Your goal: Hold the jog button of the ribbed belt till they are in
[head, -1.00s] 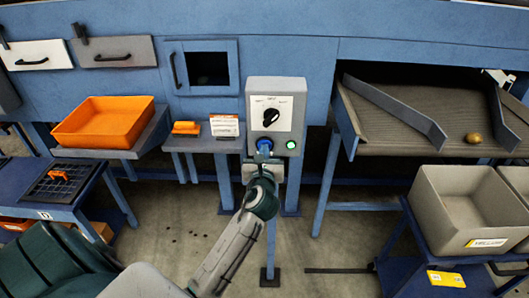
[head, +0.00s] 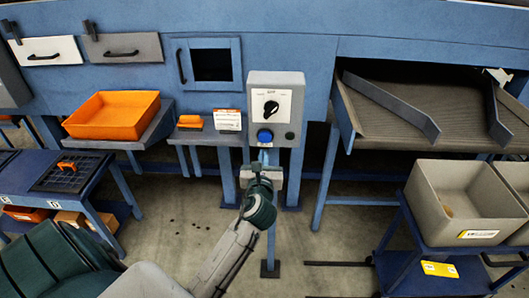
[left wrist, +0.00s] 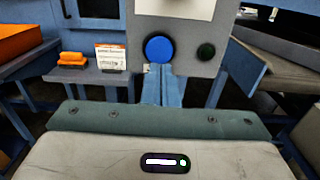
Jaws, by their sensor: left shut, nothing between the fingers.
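The grey control box (head: 284,90) on a post carries a black selector knob, a blue button (head: 265,136) and a dark, unlit lamp (head: 290,136). In the left wrist view the blue button (left wrist: 159,49) is fully uncovered. My left gripper (head: 263,158) is shut and empty, its tips just below the button (left wrist: 160,68) and apart from it. The ribbed belt (head: 410,105) on the right has no potato showing on it. My right gripper is not in view.
An orange tray (head: 112,117) stands on a shelf at the left. An orange block (head: 190,121) and a small sign (head: 228,120) stand on a ledge left of the control box. The crate sits on a blue cart (head: 440,270).

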